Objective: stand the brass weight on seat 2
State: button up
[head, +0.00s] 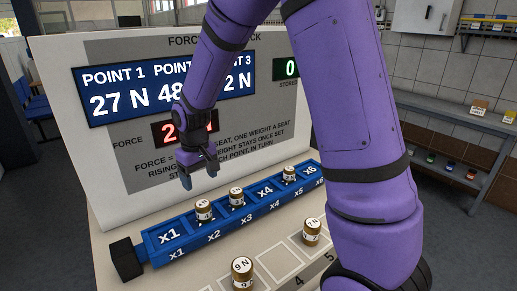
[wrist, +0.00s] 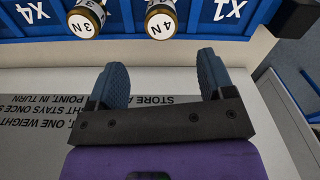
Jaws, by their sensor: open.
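Several brass weights with white labelled tops are in view. One marked 4 N (head: 204,210) stands on seat x2 of the blue rail (head: 158,254); it also shows in the wrist view (wrist: 161,20). One marked 3 N (wrist: 86,19) stands on seat x3, and another (head: 289,174) stands on seat x5. Weights marked 9 N (head: 242,273) and 7 N (head: 312,231) stand on the pale bench in front. My gripper (head: 200,178) is open and empty, above and behind the rail near seats x2 and x3. Its fingers (wrist: 161,68) are apart from every weight.
The upright panel (head: 60,150) stands close behind the rail. It reads 27 N for point 1; my arm hides part of the other readings. A black block (head: 127,259) is at the rail's left end. Seats x1, x4 and x6 look empty. A side bench (head: 450,113) is at right.

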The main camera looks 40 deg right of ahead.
jog(key=s+d+r+m+t, duration=0.1)
jog(key=s+d+r+t, duration=0.1)
jog(key=s+r, duration=0.8)
jog(key=s+d+r+m+t, duration=0.1)
jog(key=s+d+r+t, duration=0.2)
jog(key=s+r, duration=0.7)
jog(key=s+d, duration=0.1)
jog(key=s, duration=0.6)
jog(key=shift+d+r, duration=0.25)
jog(key=shift+d, duration=0.1)
